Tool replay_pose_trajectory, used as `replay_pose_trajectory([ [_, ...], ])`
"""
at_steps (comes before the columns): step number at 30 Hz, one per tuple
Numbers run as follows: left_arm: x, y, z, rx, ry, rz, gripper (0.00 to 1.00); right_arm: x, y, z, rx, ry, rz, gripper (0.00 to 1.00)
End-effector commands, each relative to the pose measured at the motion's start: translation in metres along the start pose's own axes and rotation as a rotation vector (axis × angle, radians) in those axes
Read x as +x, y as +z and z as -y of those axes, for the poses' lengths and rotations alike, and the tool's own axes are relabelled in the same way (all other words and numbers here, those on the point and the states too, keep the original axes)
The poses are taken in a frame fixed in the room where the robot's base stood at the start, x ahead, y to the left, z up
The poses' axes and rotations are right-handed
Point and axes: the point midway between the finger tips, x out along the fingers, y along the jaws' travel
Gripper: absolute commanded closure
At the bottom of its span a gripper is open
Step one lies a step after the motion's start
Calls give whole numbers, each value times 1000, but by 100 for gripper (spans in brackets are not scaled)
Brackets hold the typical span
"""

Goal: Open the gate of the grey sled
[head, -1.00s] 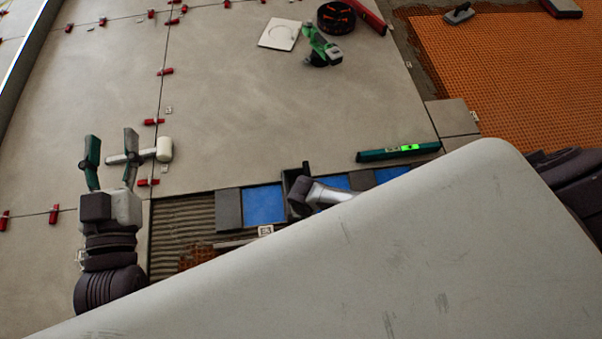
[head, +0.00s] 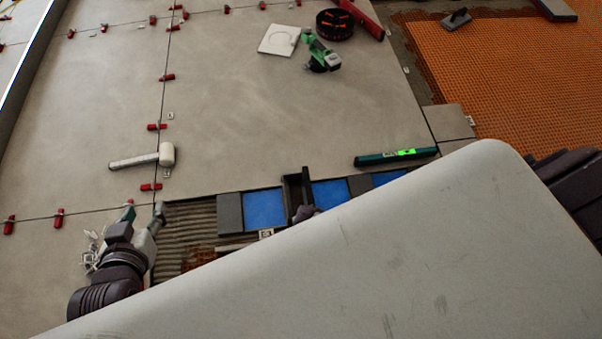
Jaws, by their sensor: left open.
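A dark grey trough-like piece (head: 293,186) stands among the blue panels beyond the edge of my pale body. It may be part of the grey sled, but most of that area is hidden, and I cannot make out a gate. My left gripper (head: 146,211) is open and empty at the left end of the ribbed mortar bed, well left of the trough. A dark rounded part shows at the trough's near end, and I cannot tell what it is. My right gripper does not show.
A white-headed mallet (head: 166,155) lies beyond my left gripper. A green level (head: 396,157) lies right of the trough. Red clips (head: 151,187) line the tile joints. A green tool (head: 320,55) and a black bucket (head: 335,24) are farther back. The large tile between is clear.

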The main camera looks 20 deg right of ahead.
Motion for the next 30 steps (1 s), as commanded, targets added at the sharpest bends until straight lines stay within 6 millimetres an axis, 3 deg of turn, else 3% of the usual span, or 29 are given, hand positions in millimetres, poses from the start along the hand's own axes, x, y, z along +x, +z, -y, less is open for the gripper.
replay_pose_trajectory([
  [9,-4,14,2,-1,-5,75,50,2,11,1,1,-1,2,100],
  [30,-4,16,2,-1,-6,84,50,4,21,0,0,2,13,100],
])
